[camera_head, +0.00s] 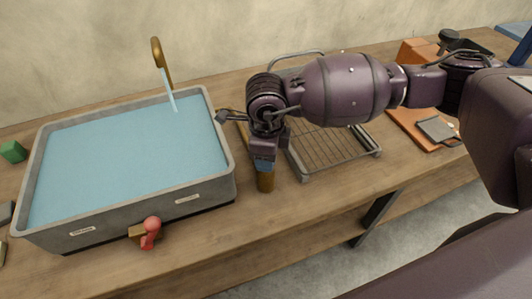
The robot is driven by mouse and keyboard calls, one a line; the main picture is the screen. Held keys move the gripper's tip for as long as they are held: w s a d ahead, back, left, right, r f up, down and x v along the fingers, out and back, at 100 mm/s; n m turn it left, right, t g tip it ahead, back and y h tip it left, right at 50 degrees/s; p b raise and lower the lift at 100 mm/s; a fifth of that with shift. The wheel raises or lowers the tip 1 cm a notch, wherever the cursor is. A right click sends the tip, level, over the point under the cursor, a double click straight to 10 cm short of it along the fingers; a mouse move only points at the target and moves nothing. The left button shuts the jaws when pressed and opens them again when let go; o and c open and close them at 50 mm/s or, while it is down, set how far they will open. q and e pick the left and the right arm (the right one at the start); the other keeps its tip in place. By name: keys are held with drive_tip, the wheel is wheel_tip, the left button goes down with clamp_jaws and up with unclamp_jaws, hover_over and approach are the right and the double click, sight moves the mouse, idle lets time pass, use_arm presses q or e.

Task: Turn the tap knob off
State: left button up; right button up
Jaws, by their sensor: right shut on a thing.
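A brass tap (158,55) stands behind the grey basin (225,160), and a pale blue stream (170,92) runs from it into the blue water (110,150). A red knob (152,230) on a small brass base is at the basin's front. It is not touched by a gripper. My right gripper (264,164) points down just right of the basin. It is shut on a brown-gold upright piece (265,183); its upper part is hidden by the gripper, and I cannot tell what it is. My left gripper is not in view.
A wire rack (335,158) stands right of my right gripper, partly behind my arm. An orange-brown board (402,120) and a dark flat tool (438,130) lie further right. A green block (13,152) is left of the basin. The wooden counter front (300,210) is clear.

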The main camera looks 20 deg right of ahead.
drive_tip(key=n, duration=0.3)
drive_tip(key=shift+f+b, duration=0.1)
drive_tip(key=shift+b, duration=0.25)
drive_tip(key=n+b, duration=0.1)
drive_tip(key=n, duration=0.2)
drive_tip(key=shift+w+d+n, duration=0.1)
drive_tip(key=shift+n, duration=0.3)
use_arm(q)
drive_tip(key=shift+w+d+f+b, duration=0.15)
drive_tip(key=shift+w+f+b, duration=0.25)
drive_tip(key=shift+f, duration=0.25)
use_arm(e)
drive_tip(key=shift+n+y, duration=0.3)
drive_tip(key=shift+n, duration=0.7)
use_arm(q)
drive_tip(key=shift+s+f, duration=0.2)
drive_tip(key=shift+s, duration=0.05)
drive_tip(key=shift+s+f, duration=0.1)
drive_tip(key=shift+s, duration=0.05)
use_arm(e)
drive_tip(key=o, duration=0.9)
drive_tip(key=shift+r, duration=0.25)
